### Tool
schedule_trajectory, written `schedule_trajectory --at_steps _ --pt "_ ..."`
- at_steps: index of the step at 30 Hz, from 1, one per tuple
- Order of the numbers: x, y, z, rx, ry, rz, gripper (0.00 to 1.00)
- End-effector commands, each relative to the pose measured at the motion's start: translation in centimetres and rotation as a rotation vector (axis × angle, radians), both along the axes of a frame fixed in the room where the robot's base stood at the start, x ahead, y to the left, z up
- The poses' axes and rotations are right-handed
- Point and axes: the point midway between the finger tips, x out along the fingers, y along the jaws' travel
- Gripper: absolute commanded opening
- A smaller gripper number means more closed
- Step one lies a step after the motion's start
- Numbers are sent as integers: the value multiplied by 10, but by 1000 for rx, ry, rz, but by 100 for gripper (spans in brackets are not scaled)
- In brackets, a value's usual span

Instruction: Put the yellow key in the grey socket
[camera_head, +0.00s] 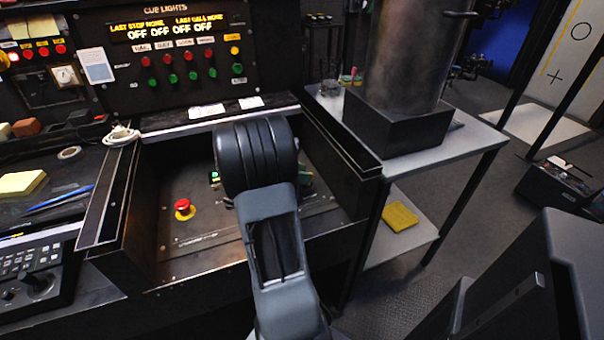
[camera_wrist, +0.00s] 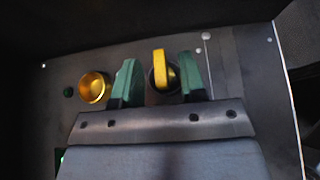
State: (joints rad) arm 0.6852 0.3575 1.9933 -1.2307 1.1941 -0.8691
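In the wrist view, the yellow key (camera_wrist: 160,68) stands upright between the two green fingers of my gripper (camera_wrist: 158,58). A gap shows on each side of it, so my gripper is open around the key without gripping it. The key's base is at a dark round fitting (camera_wrist: 152,80) in the panel; I cannot tell whether this is the grey socket. A gold round cup (camera_wrist: 94,87) lies left of the fingers. In the head view, my arm hides the key and most of my gripper.
The recessed panel (camera_head: 165,250) has raised dark side walls. A red button on a yellow base (camera_head: 184,209) sits left of my arm. A metal cylinder (camera_head: 410,55) in a black box stands on the right table. A yellow sponge-like block (camera_head: 400,217) lies on its lower shelf.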

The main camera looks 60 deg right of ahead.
Motion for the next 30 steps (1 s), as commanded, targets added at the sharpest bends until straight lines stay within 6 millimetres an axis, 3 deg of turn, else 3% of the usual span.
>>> schedule_trajectory --at_steps 8,21,30 --pt "4 4 4 -1 0 2 38" --pt "44 58 41 0 0 3 38" --pt "60 81 56 0 0 1 38"
